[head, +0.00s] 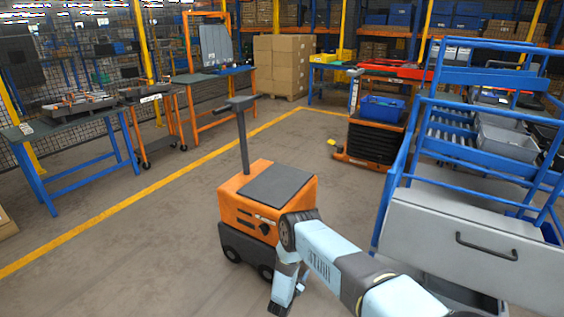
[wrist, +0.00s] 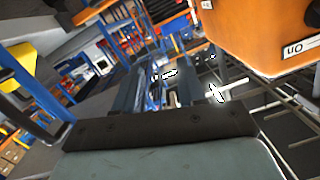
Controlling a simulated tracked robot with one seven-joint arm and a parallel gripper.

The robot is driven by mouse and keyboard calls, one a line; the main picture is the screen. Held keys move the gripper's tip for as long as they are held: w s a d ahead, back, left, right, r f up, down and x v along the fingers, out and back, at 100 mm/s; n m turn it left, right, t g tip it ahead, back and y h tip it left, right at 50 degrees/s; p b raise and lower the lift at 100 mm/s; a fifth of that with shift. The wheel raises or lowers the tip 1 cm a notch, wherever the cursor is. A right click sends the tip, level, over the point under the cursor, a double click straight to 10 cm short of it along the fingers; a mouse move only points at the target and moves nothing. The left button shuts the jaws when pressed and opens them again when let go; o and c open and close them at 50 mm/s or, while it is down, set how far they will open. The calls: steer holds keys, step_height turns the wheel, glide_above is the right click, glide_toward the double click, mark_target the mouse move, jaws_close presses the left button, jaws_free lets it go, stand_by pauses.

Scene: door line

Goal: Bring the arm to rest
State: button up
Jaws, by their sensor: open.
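My arm, light blue with dark joints, reaches in from the bottom right of the head view and bends down at its elbow in front of the orange cart (head: 262,207). My gripper (head: 289,298) hangs low at the bottom middle, just right of the cart's front wheels. It is open, and I see nothing between its dark fingers. Whether it is clear of the cart or touching it is hard to tell. In the wrist view the cart's orange side (wrist: 265,35) fills the upper right, close to the camera.
A grey drawer front (head: 470,245) on a blue rack (head: 480,75) stands close on the right. Workbenches (head: 75,125) line the fence at left. A stand with a blue bin (head: 382,109) is behind. Floor left of the cart, along the yellow line (head: 150,202), is clear.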

steer(key=w+a+r+y, duration=0.1)
steer(key=w+r+y, duration=0.1)
steer(key=w+r, duration=0.55)
steer(key=w+a+r+n+g+y, duration=0.15)
steer(key=w+r, duration=0.25)
steer(key=r, duration=0.7)
steer(key=w+a+r+y, duration=0.2)
steer(key=w+r, duration=0.3)
steer(key=r, duration=0.5)
steer(key=s+d+r+n+g+y, duration=0.1)
steer(key=s+r+y, duration=0.1)
steer(key=r, duration=1.2)
steer(key=s+d+r+n+g+y, duration=0.1)
steer(key=d+r+n, duration=0.1)
steer(key=r, duration=1.2)
steer(key=s+d+r+n+g+y, duration=0.1)
steer(key=s+d+r, duration=0.3)
steer(key=s+r, duration=0.65)
steer(key=s+d+r+n+g, duration=0.15)
steer(key=s+d+r, duration=0.25)
steer(key=s+r, duration=0.7)
steer(key=s+d+g+h, duration=0.1)
steer(key=s+d, duration=0.3)
steer(key=s, duration=1.3)
steer(key=s+d+n+g, duration=0.1)
steer(key=s+d, duration=0.3)
steer(key=s, duration=1.3)
steer(key=shift+r+n+g+h, duration=0.3)
steer(key=shift+g+h, duration=0.05)
steer(key=shift+g, duration=0.25)
